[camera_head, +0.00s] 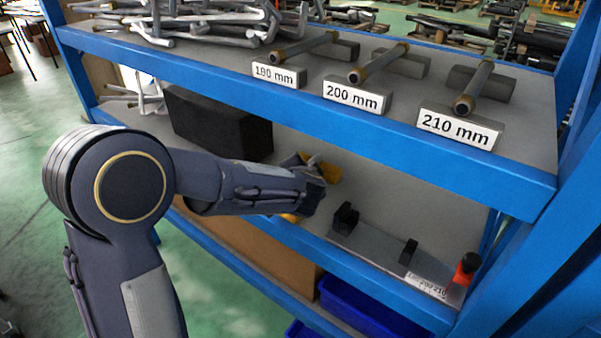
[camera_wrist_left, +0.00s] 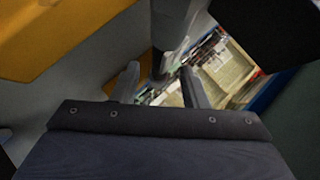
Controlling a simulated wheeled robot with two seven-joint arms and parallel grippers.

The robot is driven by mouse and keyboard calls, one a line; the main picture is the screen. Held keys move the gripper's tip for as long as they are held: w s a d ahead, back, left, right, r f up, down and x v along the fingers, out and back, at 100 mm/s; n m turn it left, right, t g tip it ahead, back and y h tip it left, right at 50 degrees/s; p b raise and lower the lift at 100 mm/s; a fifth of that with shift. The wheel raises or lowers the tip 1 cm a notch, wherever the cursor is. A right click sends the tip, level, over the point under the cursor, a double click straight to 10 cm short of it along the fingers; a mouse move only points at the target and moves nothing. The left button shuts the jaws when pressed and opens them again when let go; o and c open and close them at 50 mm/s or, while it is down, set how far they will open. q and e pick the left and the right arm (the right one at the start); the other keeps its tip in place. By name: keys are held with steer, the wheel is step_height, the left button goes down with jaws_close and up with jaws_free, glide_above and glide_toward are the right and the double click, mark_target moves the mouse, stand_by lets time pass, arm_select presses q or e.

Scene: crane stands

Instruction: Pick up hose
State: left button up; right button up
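My left arm reaches from the left onto the lower shelf. My left gripper (camera_head: 318,178) is beside a yellow-orange piece there (camera_head: 327,170), its fingers hard to make out. In the left wrist view its two fingers (camera_wrist_left: 158,86) stand apart. A grey, rod-like part (camera_wrist_left: 176,28) shows beyond them; I cannot tell whether it is a hose. My right gripper is out of view.
The blue front edge of the upper shelf (camera_head: 350,143) runs above my left forearm. A black block (camera_head: 218,122) stands behind it. A measuring fixture (camera_head: 400,262) with black blocks and a red-and-black clamp (camera_head: 466,268) lies right of the gripper. Grey bent rods (camera_head: 215,22) are heaped above.

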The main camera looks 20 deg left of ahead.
arm_select(q)
jaws_close()
